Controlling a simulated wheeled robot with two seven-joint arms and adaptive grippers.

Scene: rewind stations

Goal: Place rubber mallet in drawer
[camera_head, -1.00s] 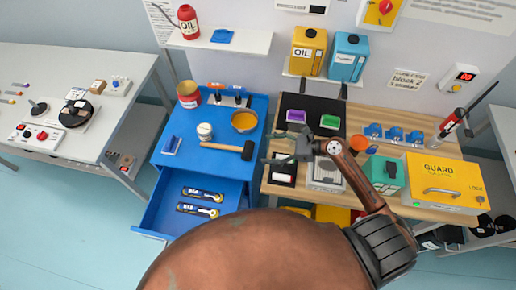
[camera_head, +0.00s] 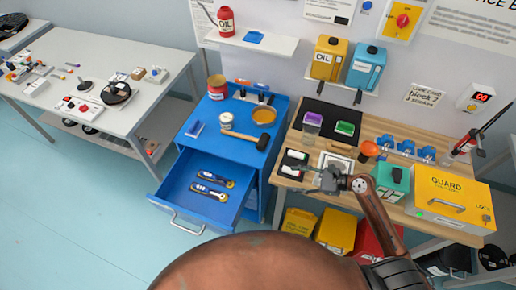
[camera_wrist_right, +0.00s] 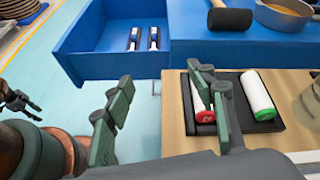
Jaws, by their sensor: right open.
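The rubber mallet, with a black head (camera_head: 263,142) and a light wooden handle (camera_head: 235,134), lies on top of the blue cabinet (camera_head: 232,152). Its black head also shows at the top of the right wrist view (camera_wrist_right: 229,18). The blue drawer (camera_head: 168,188) below is pulled open. Two dark blue tools with white labels (camera_head: 209,190) lie in it. My right gripper (camera_head: 298,178) is open and empty above the bench's front left edge, right of the drawer and apart from the mallet. In the wrist view its fingers (camera_wrist_right: 160,78) are spread. Part of my left gripper (camera_wrist_right: 17,104) shows at that view's left edge.
Below the right gripper, a black tray (camera_wrist_right: 268,126) holds a white, red-ended cylinder (camera_wrist_right: 203,108) and a white, green-ended one (camera_wrist_right: 258,95). A white tin (camera_head: 226,121), an orange pan (camera_head: 264,115) and a paint can (camera_head: 217,87) share the cabinet top. Open floor lies left of the drawer.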

